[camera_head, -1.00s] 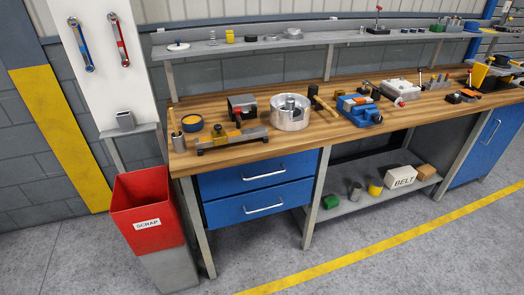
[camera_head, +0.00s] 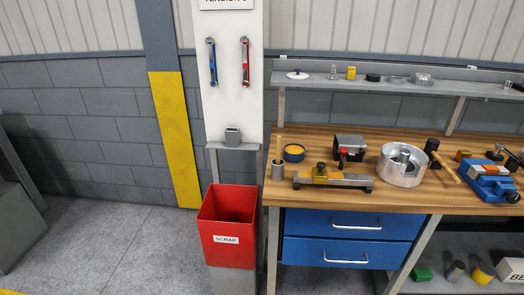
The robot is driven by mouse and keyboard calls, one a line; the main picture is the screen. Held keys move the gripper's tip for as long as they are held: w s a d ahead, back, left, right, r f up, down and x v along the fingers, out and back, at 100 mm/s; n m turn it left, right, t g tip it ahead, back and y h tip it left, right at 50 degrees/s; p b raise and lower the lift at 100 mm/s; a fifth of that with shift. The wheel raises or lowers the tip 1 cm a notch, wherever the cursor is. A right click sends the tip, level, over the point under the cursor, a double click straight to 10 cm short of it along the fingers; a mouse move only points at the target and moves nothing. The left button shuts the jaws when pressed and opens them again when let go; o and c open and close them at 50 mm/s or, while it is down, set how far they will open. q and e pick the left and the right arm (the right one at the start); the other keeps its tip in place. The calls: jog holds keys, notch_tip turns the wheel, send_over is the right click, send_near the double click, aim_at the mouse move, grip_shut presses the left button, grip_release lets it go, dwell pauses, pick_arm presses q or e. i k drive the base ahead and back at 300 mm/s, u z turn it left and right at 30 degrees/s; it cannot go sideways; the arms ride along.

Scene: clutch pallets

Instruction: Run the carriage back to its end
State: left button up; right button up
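A low grey rail-like device (camera_head: 346,180) lies on the wooden workbench, near its front left edge. A small yellow and dark block (camera_head: 320,172) sits on it, left of the middle; it looks like the carriage, but it is too small to be sure. Neither of my grippers is in view.
A red scrap bin (camera_head: 228,214) stands left of the workbench (camera_head: 420,192). Floor is clear at left.

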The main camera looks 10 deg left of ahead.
aim_at(320, 175)
jog(key=u, duration=0.4)
jog(key=i, duration=1.1)
jog(key=z, duration=0.2)
